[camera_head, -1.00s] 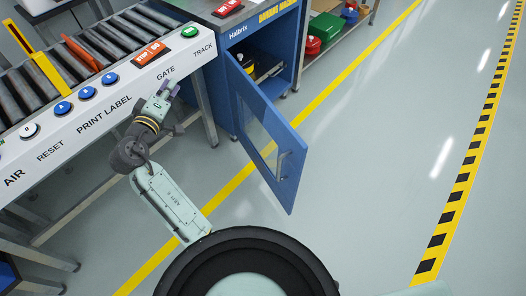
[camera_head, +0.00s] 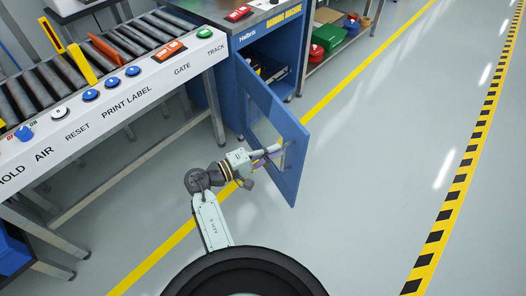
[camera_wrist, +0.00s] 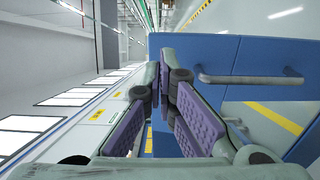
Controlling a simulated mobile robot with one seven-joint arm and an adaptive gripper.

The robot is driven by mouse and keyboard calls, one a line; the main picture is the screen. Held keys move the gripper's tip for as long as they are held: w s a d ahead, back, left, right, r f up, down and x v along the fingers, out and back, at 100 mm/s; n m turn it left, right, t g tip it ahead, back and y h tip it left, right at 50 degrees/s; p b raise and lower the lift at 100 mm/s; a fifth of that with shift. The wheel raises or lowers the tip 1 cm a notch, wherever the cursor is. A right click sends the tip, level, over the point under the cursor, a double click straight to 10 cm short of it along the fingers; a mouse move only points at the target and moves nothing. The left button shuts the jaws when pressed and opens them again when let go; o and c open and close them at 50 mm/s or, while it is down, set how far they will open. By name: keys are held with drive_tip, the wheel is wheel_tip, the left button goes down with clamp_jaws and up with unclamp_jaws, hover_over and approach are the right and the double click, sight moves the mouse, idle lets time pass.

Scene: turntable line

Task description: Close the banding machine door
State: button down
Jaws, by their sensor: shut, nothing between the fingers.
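The banding machine (camera_head: 234,90) is a blue cabinet with a dark opening. Its blue door (camera_head: 287,188), with a window in its frame, stands wide open, swung out into the aisle. My gripper (camera_head: 275,150) is shut and empty, at the handle side of the door's visible face, and partly covers the handle there. In the wrist view my gripper (camera_wrist: 164,78) has its purple pads together, with the door (camera_wrist: 230,50) behind and to the right. The grey bar handle (camera_wrist: 250,79) lies right of the fingers, outside them. I cannot tell whether the gripper touches the door.
The roller conveyor (camera_head: 120,100) with its labelled button panel stands to the left. Shelves with red and green bins (camera_head: 328,38) are behind the machine. A yellow floor line (camera_head: 330,97) runs past the door. The floor to the right is clear.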

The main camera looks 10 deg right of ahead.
sight(303, 136)
drive_tip(key=p+x, duration=0.1)
drive_tip(key=x, duration=0.5)
drive_tip(key=shift+d+r+p, duration=0.1)
drive_tip(key=shift+d+p, duration=0.15)
drive_tip(key=shift+p, duration=0.05)
drive_tip(key=shift+x, duration=0.85)
drive_tip(key=shift+w, duration=0.1)
